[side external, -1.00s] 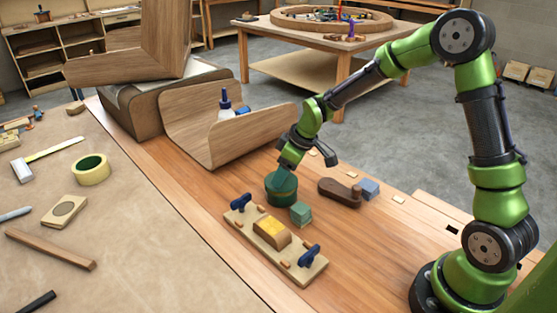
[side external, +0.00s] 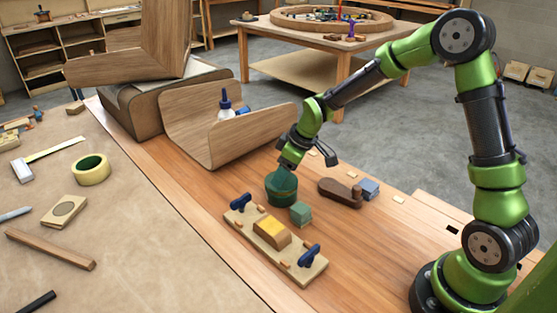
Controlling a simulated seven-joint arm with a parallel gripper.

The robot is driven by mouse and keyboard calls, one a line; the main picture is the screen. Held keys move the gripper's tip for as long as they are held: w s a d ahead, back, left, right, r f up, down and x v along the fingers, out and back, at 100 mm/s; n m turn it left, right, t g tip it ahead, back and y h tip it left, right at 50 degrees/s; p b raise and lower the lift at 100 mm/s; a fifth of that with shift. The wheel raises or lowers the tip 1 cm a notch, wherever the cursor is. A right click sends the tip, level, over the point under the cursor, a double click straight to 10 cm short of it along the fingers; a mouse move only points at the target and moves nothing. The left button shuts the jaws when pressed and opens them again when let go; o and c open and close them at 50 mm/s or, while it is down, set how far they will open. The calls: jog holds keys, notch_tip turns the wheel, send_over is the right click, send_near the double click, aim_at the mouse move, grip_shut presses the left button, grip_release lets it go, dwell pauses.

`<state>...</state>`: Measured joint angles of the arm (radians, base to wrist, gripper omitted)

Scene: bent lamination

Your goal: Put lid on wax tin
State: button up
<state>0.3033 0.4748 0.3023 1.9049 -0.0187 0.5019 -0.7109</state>
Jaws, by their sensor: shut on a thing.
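The dark green round wax tin (side external: 281,191) stands on the wooden bench, behind the clamping board. My gripper (side external: 286,170) points down at the top of the tin and is shut on the green lid. The lid is small here and partly hidden by the fingers. I cannot tell whether it sits flat on the rim or is slightly above it or tilted.
A small green block (side external: 301,213) stands close to the tin's right. The board with blue clamps (side external: 308,262) lies in front. A brown wooden tool (side external: 338,193) and a blue block (side external: 369,188) lie to the right. The bent wood panel (side external: 188,133) rises behind left.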

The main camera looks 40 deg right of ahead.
jog(key=shift+f, duration=0.75)
dwell(0.8)
jog(key=o, duration=1.3)
jog(key=shift+o, duration=0.2)
jog(key=shift+r, duration=4.05)
